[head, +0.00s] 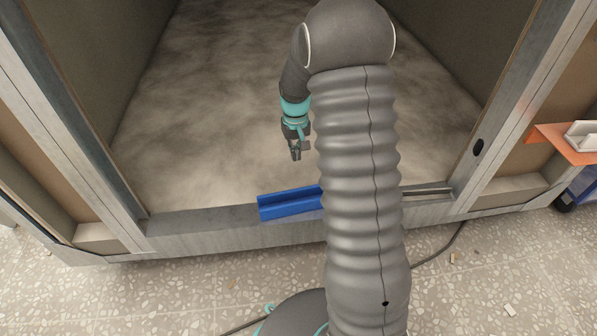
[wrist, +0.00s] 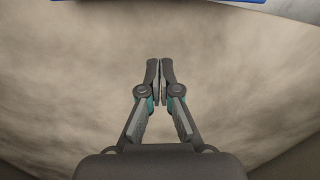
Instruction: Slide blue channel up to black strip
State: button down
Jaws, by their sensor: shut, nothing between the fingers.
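The blue channel (head: 287,205) lies along the grey front sill of the pod. Its right part is hidden behind my arm. A thin blue sliver of the channel (wrist: 242,1) shows at the top edge of the wrist view. My gripper (head: 296,157) is inside the pod, over the mottled floor and beyond the channel, apart from it. In the wrist view my gripper (wrist: 160,62) has its fingertips together with nothing between them. I cannot make out a black strip for sure; my arm covers part of the sill.
The grey sill (head: 200,222) runs between two metal posts. A narrow rail (head: 428,191) lies on the sill right of my arm. The right post has a dark oval hole (head: 478,147). An orange shelf (head: 565,142) juts out at right. The pod floor (head: 215,110) is clear.

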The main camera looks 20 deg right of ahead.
aim_at(302, 188)
notch_tip(302, 188, down, 10)
jog(key=shift+b, duration=0.75)
jog(key=shift+s+a+r, duration=0.1)
jog(key=shift+s+r, duration=0.1)
jog(key=shift+s, duration=1.85)
jog(key=shift+s+a, duration=0.1)
jog(key=shift+s, duration=0.9)
